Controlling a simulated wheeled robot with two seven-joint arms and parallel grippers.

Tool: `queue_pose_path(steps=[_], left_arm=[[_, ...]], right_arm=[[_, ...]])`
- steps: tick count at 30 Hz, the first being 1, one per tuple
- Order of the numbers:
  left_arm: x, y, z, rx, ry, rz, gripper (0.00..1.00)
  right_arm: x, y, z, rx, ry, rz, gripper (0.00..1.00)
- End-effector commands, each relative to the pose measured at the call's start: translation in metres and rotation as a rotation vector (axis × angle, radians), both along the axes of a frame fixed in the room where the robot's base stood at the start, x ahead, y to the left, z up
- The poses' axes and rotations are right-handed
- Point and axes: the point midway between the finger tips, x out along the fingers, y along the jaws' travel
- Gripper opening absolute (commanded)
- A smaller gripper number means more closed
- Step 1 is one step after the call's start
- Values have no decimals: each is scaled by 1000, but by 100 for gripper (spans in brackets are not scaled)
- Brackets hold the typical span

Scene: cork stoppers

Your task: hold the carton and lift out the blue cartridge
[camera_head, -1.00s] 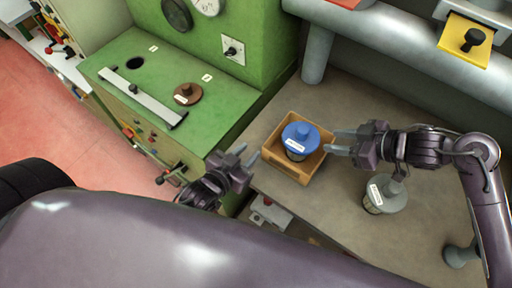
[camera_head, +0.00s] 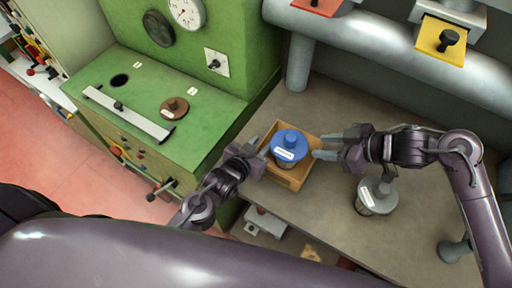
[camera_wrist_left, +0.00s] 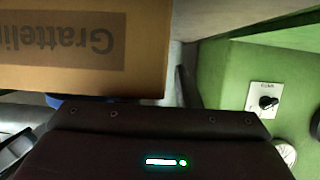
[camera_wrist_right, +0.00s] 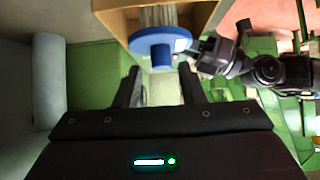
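An open tan carton (camera_head: 290,179) stands on the bench with the blue cartridge (camera_head: 290,140) upright inside, its blue round lid and knob above the rim. My left gripper (camera_head: 262,152) is at the carton's left side. In the left wrist view the carton's printed wall (camera_wrist_left: 80,45) is close; one finger shows beside its edge, the other is hidden, and the gripper looks open. My right gripper (camera_head: 328,148) is open and empty at the carton's right; in the right wrist view the blue lid (camera_wrist_right: 158,48) lies beyond its fingertips, untouched.
A grey-lidded cartridge (camera_head: 377,196) stands on the bench right of the carton, below my right forearm. A green machine (camera_head: 150,95) with a brown knobbed lid (camera_head: 174,107) and a dark hole is at left. Grey pipework with a yellow plate (camera_head: 440,37) runs behind.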

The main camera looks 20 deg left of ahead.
Motion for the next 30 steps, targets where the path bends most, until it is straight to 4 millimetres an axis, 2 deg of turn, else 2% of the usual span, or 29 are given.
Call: queue_pose_path(steps=[5, 12, 23, 26, 30], left_arm=[[0, 0, 0, 0, 0, 0, 29], [0, 0, 0, 0, -1, 0, 0], [0, 0, 0, 0, -1, 0, 0], [0, 0, 0, 0, -1, 0, 0], [0, 0, 0, 0, -1, 0, 0]], right_arm=[[0, 0, 0, 0, 0, 0, 36], [0, 0, 0, 0, 0, 0, 36], [0, 0, 0, 0, 0, 0, 36], [0, 2, 1, -3, -8, 10, 49], [-1, 18, 10, -39, -92, 108, 68]])
